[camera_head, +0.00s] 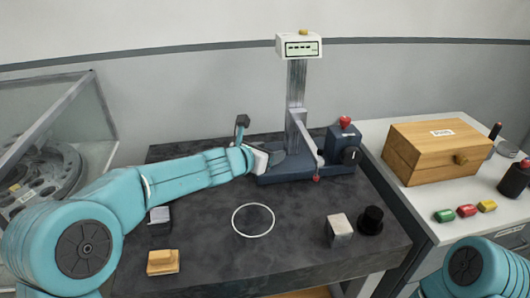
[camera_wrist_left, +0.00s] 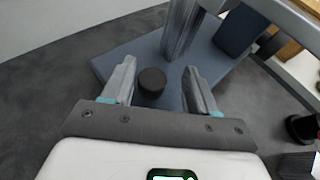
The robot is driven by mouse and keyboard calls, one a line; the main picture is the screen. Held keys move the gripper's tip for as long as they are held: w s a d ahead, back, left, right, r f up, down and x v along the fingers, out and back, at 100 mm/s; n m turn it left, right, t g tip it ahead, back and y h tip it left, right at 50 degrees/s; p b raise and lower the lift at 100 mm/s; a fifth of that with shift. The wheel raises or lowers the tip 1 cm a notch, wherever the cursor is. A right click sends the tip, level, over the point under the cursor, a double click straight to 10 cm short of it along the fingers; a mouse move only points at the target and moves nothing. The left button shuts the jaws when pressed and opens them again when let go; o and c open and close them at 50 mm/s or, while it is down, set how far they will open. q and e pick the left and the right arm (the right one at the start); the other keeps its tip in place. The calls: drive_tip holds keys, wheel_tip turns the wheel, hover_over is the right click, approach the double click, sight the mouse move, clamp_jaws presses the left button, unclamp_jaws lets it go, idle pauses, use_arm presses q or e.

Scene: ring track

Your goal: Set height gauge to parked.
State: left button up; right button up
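The height gauge (camera_head: 297,95) stands at the back of the dark table, with a blue-grey base (camera_head: 330,172), an upright grey column and a white display head (camera_head: 300,47) on top. Its digits are too small to read. A block with a black knob and a red ball top (camera_head: 345,122) sits at the base's right end. My left gripper (camera_head: 264,160) is at the base's left end. In the left wrist view its fingers (camera_wrist_left: 159,68) are open, either side of a dark round knob (camera_wrist_left: 152,81) with gaps visible. The column (camera_wrist_left: 182,30) rises just beyond. My right gripper is out of view.
A white ring mark (camera_head: 253,234) lies mid-table. A metal block (camera_head: 339,230) and a black knobbed weight (camera_head: 370,220) stand right of it. A wooden block (camera_head: 163,262) is at front left. A wooden box (camera_head: 437,151) sits on the white counter at right.

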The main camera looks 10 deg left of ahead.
use_arm(q)
drive_tip(key=shift+s+a, duration=0.15)
drive_tip(key=shift+a, duration=0.15)
drive_tip(key=shift+s+a+r, duration=0.1)
drive_tip(key=shift+s+r, duration=0.05)
drive_tip(key=shift+s, duration=0.05)
drive_tip(key=v, duration=1.5)
drive_tip(key=shift+s+p, duration=0.25)
drive_tip(key=shift+p, duration=0.15)
drive_tip(key=shift+a, duration=0.15)
drive_tip(key=shift+s, duration=0.1)
